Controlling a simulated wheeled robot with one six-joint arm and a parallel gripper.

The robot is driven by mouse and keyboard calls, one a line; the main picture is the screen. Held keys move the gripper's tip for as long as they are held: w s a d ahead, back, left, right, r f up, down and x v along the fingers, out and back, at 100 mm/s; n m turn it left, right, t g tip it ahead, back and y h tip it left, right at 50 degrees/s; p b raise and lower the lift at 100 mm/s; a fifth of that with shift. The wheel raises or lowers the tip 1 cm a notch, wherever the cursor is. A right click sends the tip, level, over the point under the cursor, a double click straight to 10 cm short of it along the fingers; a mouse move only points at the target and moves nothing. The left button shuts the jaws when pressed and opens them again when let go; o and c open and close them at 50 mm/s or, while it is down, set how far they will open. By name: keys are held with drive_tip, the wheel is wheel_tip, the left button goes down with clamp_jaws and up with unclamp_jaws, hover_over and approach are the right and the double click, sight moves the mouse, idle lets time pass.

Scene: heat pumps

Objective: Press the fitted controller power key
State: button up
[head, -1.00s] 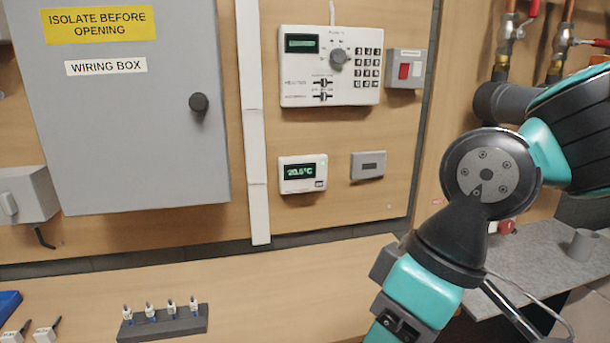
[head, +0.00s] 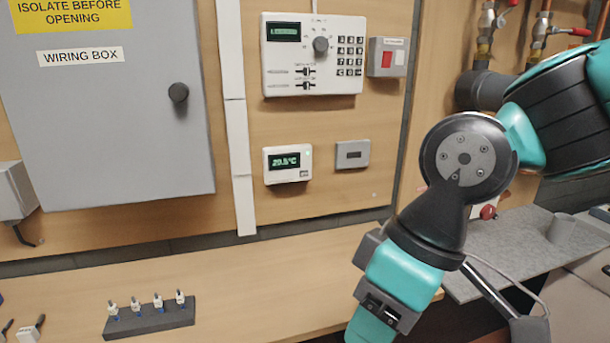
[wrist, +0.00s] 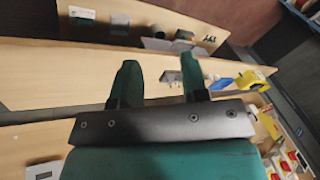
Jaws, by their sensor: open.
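The white controller (head: 313,82) is fitted on the wooden wall panel, with a lit green display, a grey dial, two sliders and a keypad (head: 350,55). The key labels are too small to read, so I cannot tell which is the power key. My gripper (wrist: 158,78) is open and empty in the wrist view, its two teal fingers apart above the bench area. In the head view my arm is at the right, well apart from the controller, and the fingertips are out of frame below.
Near the controller are a box with a red switch (head: 387,60), a thermostat reading about 20.5°C (head: 287,177) and a small grey box (head: 352,154). A grey wiring box (head: 110,130) is at left. The bench (head: 250,285) holds a dark rack (head: 150,320). Pipes are upper right.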

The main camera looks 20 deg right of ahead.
clamp_jaws()
idle(1.5)
